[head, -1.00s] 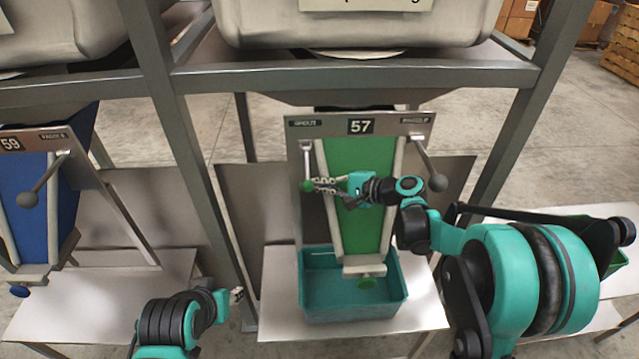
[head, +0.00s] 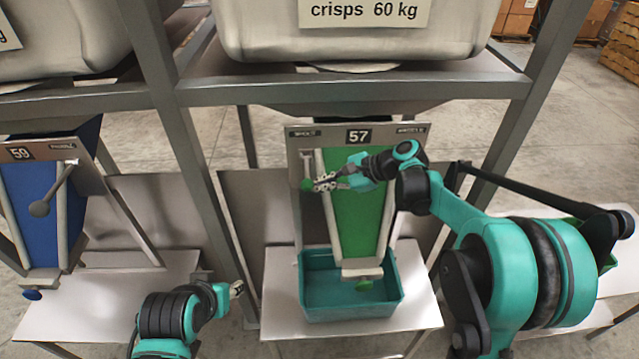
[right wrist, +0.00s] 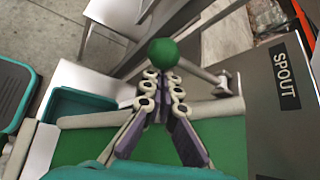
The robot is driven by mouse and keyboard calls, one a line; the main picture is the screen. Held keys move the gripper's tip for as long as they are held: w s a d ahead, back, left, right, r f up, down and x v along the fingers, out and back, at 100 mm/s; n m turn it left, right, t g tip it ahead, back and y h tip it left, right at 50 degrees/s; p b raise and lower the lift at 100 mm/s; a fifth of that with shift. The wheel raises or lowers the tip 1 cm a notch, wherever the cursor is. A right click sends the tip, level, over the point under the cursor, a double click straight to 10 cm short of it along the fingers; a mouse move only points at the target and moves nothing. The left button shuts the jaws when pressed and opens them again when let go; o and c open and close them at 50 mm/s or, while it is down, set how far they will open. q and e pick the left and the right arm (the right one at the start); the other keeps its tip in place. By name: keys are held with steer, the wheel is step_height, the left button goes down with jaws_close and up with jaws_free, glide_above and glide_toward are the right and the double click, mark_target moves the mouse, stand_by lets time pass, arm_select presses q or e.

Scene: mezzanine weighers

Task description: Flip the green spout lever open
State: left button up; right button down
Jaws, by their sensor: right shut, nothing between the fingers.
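The spout lever (head: 308,165) is a short pale rod with a green ball knob (head: 307,185). It hangs from the upper left of the number 57 panel, beside the green chute (head: 357,215). My right gripper (head: 318,184) is shut with nothing between its fingers. Its tips are at the knob, on its right side. In the right wrist view the knob (right wrist: 163,52) sits just beyond the fingertips (right wrist: 162,80), touching or very close. My left gripper (head: 237,289) is low at left, far from the lever; its jaws are too small to read.
A teal bin (head: 350,303) stands on a white table below the chute's outlet, which has a green knob (head: 364,286). Grey frame posts (head: 178,130) flank the station.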

arm_select(q)
step_height(320, 180, up, 3)
steer(key=p, duration=0.2)
steer(key=shift+r+p, duration=0.15)
steer(key=shift+p, duration=0.25)
arm_select(e)
steer(key=r, duration=0.2)
steer(key=r+m+g, duration=0.1)
steer(key=r, duration=0.1)
steer(key=w+r+g, duration=0.1)
steer(key=shift+r+m, duration=0.3)
steer(key=shift+r, duration=0.1)
steer(key=shift+w+r, duration=0.1)
steer(key=shift+w, duration=0.05)
